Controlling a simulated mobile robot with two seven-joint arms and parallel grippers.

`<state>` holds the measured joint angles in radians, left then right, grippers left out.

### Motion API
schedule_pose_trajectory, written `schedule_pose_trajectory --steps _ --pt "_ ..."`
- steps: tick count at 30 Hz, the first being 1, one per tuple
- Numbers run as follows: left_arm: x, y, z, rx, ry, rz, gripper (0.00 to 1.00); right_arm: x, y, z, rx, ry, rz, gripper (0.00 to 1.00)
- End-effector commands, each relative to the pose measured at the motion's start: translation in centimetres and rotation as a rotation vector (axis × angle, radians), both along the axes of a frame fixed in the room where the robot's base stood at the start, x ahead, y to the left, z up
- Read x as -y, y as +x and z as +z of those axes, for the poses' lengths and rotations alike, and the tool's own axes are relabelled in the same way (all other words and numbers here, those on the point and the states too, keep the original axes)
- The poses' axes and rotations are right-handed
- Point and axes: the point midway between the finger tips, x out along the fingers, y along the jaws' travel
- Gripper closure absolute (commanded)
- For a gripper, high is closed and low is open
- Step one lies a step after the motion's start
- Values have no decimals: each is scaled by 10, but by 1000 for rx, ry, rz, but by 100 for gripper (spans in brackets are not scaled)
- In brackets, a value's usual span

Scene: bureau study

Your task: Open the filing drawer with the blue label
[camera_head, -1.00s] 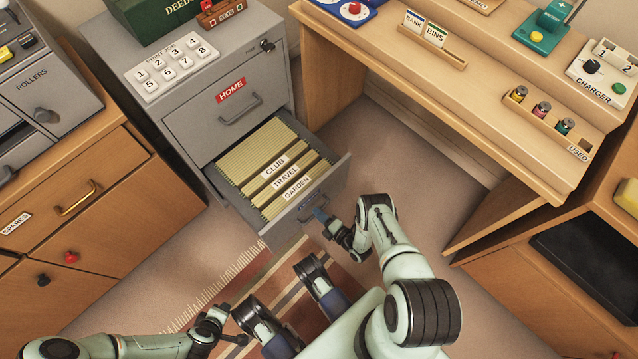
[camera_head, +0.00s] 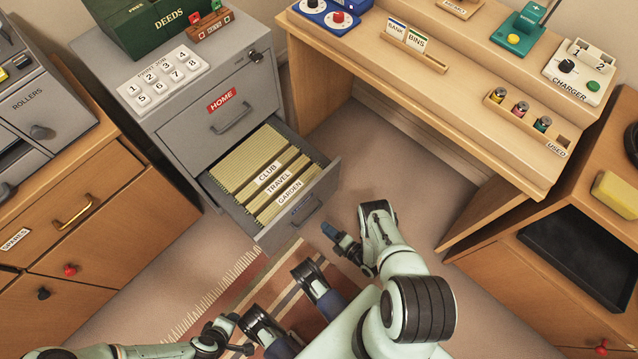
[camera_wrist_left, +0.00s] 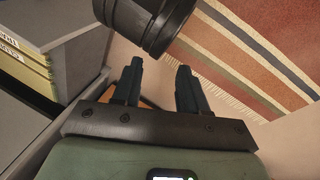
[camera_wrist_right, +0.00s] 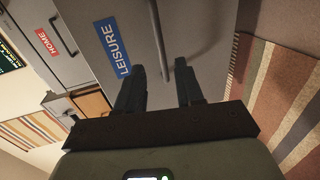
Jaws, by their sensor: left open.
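The lower drawer (camera_head: 325,190) of the grey cabinet stands pulled out, showing cream folders tabbed CLUB, TRAVEL and GARDEN. Its blue label (camera_head: 301,208) is small in the head view; in the right wrist view the blue label (camera_wrist_right: 112,48) reads LEISURE. The drawer's bar handle (camera_head: 308,213) is on its front. My right gripper (camera_head: 329,232) is just off the drawer front, apart from the handle in the head view. Its fingers (camera_wrist_right: 160,85) are spread and empty. My left gripper (camera_head: 240,334) is low near the rug; its fingers (camera_wrist_left: 160,85) are open and empty.
The upper drawer with the red HOME label (camera_head: 222,100) is shut. A wooden desk (camera_head: 400,85) stands to the right, and a wooden cabinet (camera_head: 110,215) with a brass handle to the left. Bare floor (camera_head: 400,180) lies between drawer and desk.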

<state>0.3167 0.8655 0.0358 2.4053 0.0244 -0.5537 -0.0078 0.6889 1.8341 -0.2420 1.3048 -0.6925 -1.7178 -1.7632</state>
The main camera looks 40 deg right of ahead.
Motion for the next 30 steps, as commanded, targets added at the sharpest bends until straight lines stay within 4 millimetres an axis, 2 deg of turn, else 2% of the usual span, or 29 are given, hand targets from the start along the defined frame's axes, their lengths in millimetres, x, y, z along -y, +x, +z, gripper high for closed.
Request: schedule_pose_trajectory --steps 3,9,30 --pt "5 -10 8 -25 -13 -11 57 2 -25 6 -2 1 -1 63" --pt "9 -18 13 -48 -23 -19 57 4 -47 10 -1 0 -1 63" --pt "9 -19 13 -51 -24 -20 57 5 -51 11 -1 2 -1 63"
